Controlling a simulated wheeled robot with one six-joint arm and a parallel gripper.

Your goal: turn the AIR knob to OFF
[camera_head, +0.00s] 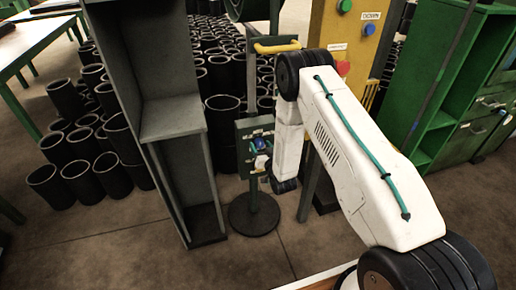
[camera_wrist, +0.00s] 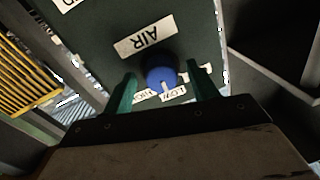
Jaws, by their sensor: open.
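The blue AIR knob (camera_wrist: 160,80) sits on a dark green panel (camera_wrist: 100,38), below a white AIR label (camera_wrist: 145,36) that appears upside down in the wrist view. Its pale pointer mark faces down in the picture, toward the LOW label (camera_wrist: 174,92). A HIGH label lies left of that, partly covered. Another label at the right is partly hidden by a finger, its word unreadable. My gripper (camera_wrist: 164,76) is open, with one green finger on each side of the knob. I cannot tell whether they touch it. The blue knob (camera_head: 259,144) also shows in the head view.
The control box stands on a post with a round base (camera_head: 254,214). A grey-green shelf frame (camera_head: 172,118) stands close to its left. A yellow post with buttons (camera_head: 343,45) is behind my arm. Many black sleeves (camera_head: 80,180) stand at the left and back.

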